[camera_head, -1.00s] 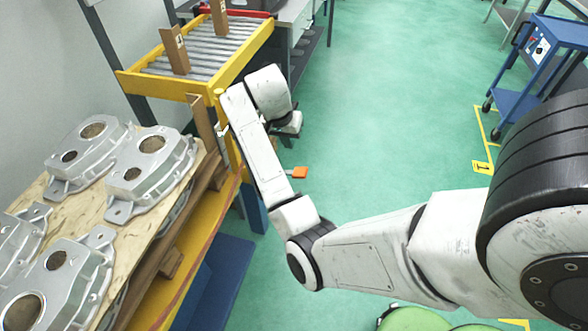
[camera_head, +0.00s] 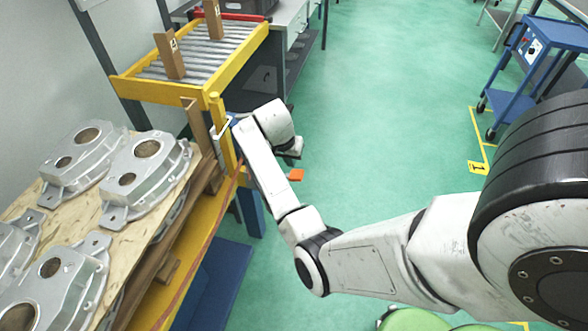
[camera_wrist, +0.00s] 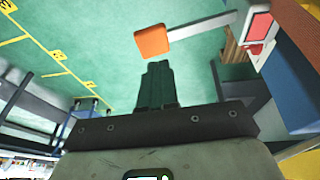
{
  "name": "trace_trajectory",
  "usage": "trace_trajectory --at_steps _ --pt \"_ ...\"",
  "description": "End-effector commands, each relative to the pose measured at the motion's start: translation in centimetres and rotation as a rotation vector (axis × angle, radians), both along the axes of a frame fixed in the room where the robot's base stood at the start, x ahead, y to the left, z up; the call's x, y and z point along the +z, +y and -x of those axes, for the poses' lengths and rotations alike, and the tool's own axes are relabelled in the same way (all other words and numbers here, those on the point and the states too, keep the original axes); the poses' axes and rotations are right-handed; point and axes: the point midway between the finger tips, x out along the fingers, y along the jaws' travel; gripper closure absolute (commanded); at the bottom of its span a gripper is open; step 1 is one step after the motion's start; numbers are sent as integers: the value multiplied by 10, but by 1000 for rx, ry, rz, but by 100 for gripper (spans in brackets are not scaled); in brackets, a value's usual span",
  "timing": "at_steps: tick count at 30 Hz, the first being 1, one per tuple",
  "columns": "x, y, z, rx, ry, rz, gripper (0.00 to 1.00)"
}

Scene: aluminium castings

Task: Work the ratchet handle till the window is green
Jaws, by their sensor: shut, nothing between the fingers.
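The ratchet handle is a pale lever (camera_wrist: 205,32) ending in an orange grip (camera_wrist: 152,41). The grip also shows in the head view (camera_head: 296,175), just right of my forearm. In the wrist view the lever runs right towards a white-framed window (camera_wrist: 259,27), which looks red. My gripper (camera_wrist: 157,66) is shut and empty, its dark fingers together. The fingertips appear just below the orange grip in the wrist picture; I cannot tell whether they touch it. In the head view my arm hides the ratchet body and most of the lever.
Aluminium castings (camera_head: 147,178) lie on a wooden board (camera_head: 75,216) at the left. A red strap (camera_head: 207,243) runs down beside the yellow frame. A roller conveyor (camera_head: 200,55) stands behind, and a blue cart (camera_head: 528,72) at the right. Green floor is clear between.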

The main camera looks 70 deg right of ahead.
Motion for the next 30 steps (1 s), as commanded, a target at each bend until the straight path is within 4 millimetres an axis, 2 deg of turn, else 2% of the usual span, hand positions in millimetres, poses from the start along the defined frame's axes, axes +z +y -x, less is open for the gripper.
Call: trace_trajectory --at_steps 3,9,30 --pt "-19 -1 6 -1 2 -2 100" --pt "-36 -1 10 0 0 -1 100" --pt "-46 -2 17 -2 -54 -5 100"
